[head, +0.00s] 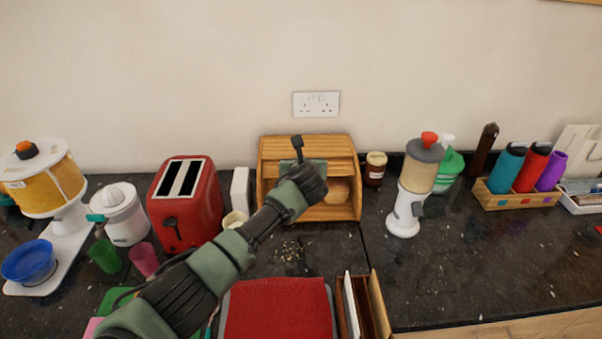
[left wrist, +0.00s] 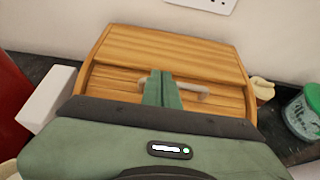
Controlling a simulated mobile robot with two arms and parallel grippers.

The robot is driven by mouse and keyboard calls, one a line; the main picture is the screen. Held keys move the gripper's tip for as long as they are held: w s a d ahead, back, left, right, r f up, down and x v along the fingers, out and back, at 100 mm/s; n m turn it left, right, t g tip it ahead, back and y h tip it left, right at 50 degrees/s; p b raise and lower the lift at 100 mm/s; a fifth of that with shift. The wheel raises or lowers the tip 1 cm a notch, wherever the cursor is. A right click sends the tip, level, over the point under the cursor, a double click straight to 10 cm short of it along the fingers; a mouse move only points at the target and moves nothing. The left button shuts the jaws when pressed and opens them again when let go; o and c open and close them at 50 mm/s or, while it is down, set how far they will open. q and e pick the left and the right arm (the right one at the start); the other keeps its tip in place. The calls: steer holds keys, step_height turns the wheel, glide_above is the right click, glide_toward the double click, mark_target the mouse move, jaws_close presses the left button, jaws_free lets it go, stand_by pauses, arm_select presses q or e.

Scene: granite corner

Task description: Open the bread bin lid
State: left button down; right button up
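The wooden bread bin (head: 266,196) stands against the back wall, and its top (left wrist: 165,50) fills the middle of the left wrist view. Its slatted lid (head: 340,171) is partly raised, with a loaf (head: 337,190) showing in the opening below. A pale bar handle (left wrist: 201,92) sticks out on the lid's front. My left gripper (left wrist: 162,88) is at this handle, its two green fingers close together across the bar and seemingly shut on it. In the head view my forearm and hand cover the bin's left front. My right gripper is in neither view.
A red toaster (head: 187,205) and a white box (head: 240,190) stand left of the bin. A brown jar (head: 375,168) and a white grinder (head: 405,207) stand to its right. A red-topped item (head: 277,309) lies in front. The dark counter is clear at front right.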

arm_select(q)
steer(key=shift+w+r, duration=0.2)
steer(key=shift+w, duration=1.25)
steer(key=shift+s+r, duration=0.1)
